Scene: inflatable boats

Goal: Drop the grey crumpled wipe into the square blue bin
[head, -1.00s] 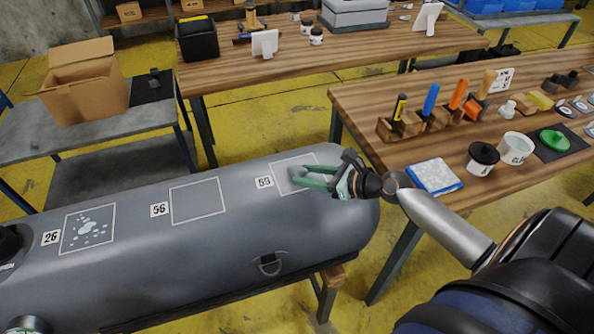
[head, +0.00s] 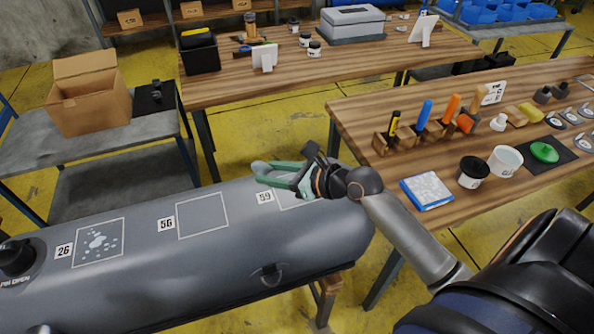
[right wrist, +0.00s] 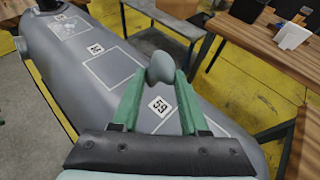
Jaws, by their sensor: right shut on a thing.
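The grey crumpled wipe (head: 259,166) is a small rounded lump held at the tips of my right gripper (head: 270,174). In the right wrist view the wipe (right wrist: 160,67) sits between the two green fingers, which are shut on it. The gripper is above the far edge of the grey boat tube (head: 140,265), near the square marked 59. Several blue bins (head: 487,13) stand on a shelf at the back right; I cannot tell whether one of them is the square blue bin of the task. My left gripper is not in view.
A cardboard box (head: 88,103) stands on the left cart. Yellow floor (head: 250,130) shows between the benches.

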